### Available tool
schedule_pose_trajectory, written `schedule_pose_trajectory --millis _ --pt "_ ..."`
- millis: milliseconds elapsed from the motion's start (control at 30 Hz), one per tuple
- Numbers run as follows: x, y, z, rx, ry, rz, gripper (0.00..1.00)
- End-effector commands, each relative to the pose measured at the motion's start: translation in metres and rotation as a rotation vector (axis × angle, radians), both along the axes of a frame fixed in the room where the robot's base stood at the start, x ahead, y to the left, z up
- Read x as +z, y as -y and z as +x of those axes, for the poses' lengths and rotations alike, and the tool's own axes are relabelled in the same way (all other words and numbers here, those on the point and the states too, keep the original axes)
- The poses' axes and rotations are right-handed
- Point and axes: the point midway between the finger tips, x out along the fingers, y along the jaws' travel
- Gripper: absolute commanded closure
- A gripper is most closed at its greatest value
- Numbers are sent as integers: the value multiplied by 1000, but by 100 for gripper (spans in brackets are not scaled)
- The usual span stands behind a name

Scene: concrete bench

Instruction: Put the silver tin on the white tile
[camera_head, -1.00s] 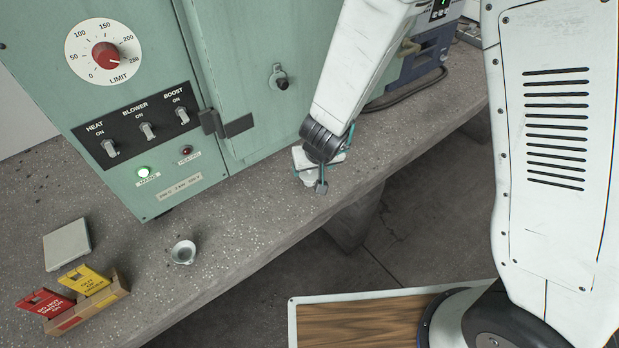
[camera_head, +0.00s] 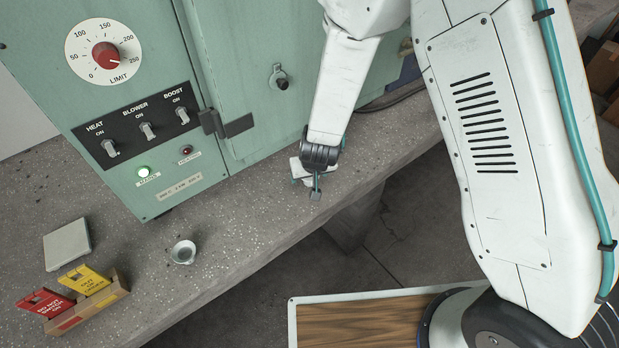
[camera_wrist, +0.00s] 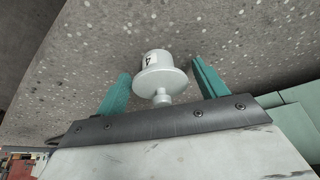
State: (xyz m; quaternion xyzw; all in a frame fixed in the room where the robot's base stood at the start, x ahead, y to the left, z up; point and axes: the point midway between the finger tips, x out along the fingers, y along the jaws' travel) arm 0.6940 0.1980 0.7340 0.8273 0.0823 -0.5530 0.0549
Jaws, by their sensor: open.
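The silver tin (camera_head: 183,252) is a small round metal piece standing on the concrete bench near its front edge, left of the middle in the head view. The white tile (camera_head: 67,245) is a pale, flat square lying farther left on the bench. My gripper (camera_head: 314,184) is over the bench well to the right of the tin, apart from it. The wrist view shows its two teal fingers spread apart. A white flanged piece (camera_wrist: 158,75) sits between them; I cannot tell whether it is mine. Tin and tile are not in the wrist view.
A wooden holder (camera_head: 92,307) with red and yellow tags stands just below the tile. A green oven cabinet (camera_head: 120,120) with a dial, switches and latch rises behind the tin. The bench between tin and gripper is clear. The bench's front edge drops to the floor.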

Motion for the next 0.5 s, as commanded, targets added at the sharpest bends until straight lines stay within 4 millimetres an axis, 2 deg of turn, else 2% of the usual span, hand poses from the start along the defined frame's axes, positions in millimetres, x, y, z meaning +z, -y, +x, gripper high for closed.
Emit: schedule_pose_trajectory --millis 100,133,367,500 --pt "0 0 0 0 0 0 29" --pt "0 0 0 0 0 0 34" --pt "0 0 0 0 0 0 98" --pt "1 0 0 0 0 0 100"
